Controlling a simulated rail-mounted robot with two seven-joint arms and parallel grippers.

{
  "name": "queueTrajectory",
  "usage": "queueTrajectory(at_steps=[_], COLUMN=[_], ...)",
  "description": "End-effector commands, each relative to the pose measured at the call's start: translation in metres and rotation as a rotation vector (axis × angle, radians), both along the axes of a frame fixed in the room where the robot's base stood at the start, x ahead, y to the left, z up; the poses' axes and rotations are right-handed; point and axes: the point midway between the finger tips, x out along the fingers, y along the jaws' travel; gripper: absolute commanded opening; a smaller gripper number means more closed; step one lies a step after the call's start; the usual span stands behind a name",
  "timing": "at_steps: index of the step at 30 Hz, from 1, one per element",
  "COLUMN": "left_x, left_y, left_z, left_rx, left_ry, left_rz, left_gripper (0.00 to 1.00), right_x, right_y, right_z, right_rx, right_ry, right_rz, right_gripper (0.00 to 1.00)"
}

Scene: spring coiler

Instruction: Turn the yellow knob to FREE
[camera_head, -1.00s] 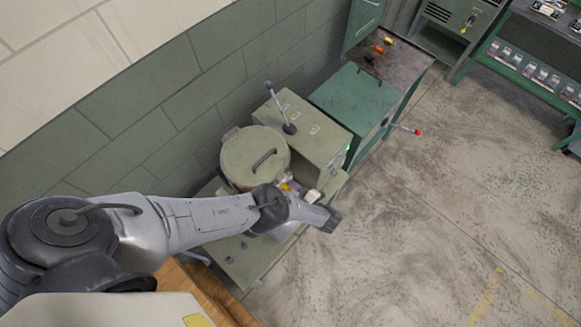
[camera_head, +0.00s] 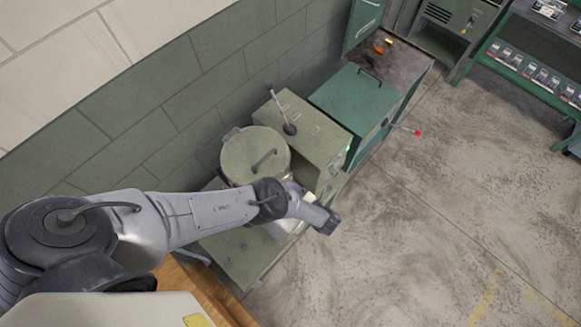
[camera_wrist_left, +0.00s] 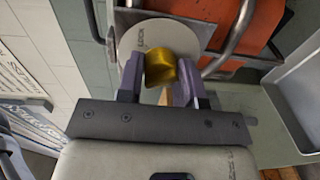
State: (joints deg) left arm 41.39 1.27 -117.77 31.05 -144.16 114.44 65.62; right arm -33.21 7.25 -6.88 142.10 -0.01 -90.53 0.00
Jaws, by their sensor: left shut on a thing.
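The yellow knob (camera_wrist_left: 161,68) sits on a round pale dial plate (camera_wrist_left: 150,36) in the left wrist view. Small dark lettering shows on the plate but is too small to read for certain. My left gripper (camera_wrist_left: 162,78) has its two purple-grey fingers on either side of the knob, shut on it. The knob looks turned at an angle to the fingers. In the head view my left wrist (camera_head: 300,208) is beside the round lidded pot (camera_head: 255,156) and hides the knob and fingers. My right gripper is in neither view.
Orange housing and a metal bar (camera_wrist_left: 238,35) are close to the knob. A grey-green box with an upright lever (camera_head: 289,128) stands behind the pot. A green cabinet (camera_head: 353,98) and red-tipped handle (camera_head: 417,132) lie further right.

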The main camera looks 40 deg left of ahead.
Motion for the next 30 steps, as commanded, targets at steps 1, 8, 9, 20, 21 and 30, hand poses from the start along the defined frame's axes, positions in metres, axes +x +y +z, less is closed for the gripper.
queueTrajectory(at_steps=[1, 8, 9, 20, 21, 30], left_x=[0.0003, 0.0001, 0.0001, 0.0001, 0.0, 0.0], left_y=[-0.0005, -0.0008, -0.0008, -0.001, -0.001, -0.001], left_z=[0.0006, 0.0003, 0.0003, 0.0, 0.0, -0.0001], left_rx=[0.002, 0.006, 0.006, 0.008, 0.008, 0.007], left_ry=[-0.031, -0.146, -0.16, -0.22, -0.221, -0.221], left_rz=[-0.001, -0.002, -0.002, -0.002, -0.002, -0.002], left_gripper=[0.1, 0.1, 0.1, 0.1, 0.1, 0.1], right_x=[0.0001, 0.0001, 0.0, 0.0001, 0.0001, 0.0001], right_y=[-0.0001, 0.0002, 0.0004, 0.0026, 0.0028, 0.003], right_z=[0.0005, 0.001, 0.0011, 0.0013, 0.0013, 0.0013], right_rx=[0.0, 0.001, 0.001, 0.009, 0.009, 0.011], right_ry=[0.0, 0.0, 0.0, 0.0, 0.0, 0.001], right_rz=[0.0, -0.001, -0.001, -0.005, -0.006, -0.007], right_gripper=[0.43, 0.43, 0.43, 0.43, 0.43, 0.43])
